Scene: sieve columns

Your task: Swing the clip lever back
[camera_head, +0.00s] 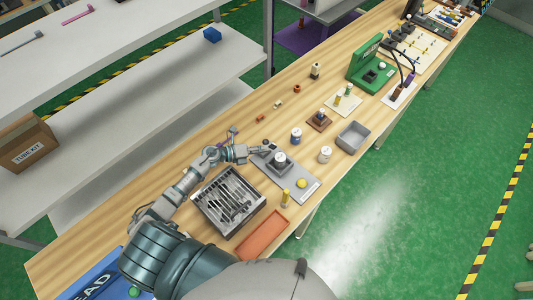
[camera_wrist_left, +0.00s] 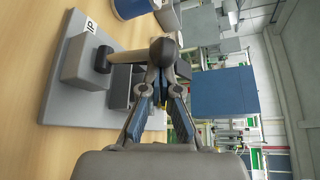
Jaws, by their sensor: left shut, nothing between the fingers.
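In the left wrist view the plate (camera_wrist_left: 62,75) carries a partly readable label ending in "IP", a grey block (camera_wrist_left: 85,58) and a dark knob (camera_wrist_left: 103,60). A pale bar beside the knob, possibly the lever, runs toward my fingertips. My left gripper (camera_head: 263,150) is at the plate's far-left end, shut and empty. My right gripper is not in view.
A slotted metal rack (camera_head: 228,201) stands close beside my left forearm. An orange tray (camera_head: 262,234), a yellow post (camera_head: 285,198), a white-topped blue cylinder (camera_head: 296,136), a white jar (camera_head: 325,154) and a grey bin (camera_head: 353,136) surround the plate.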

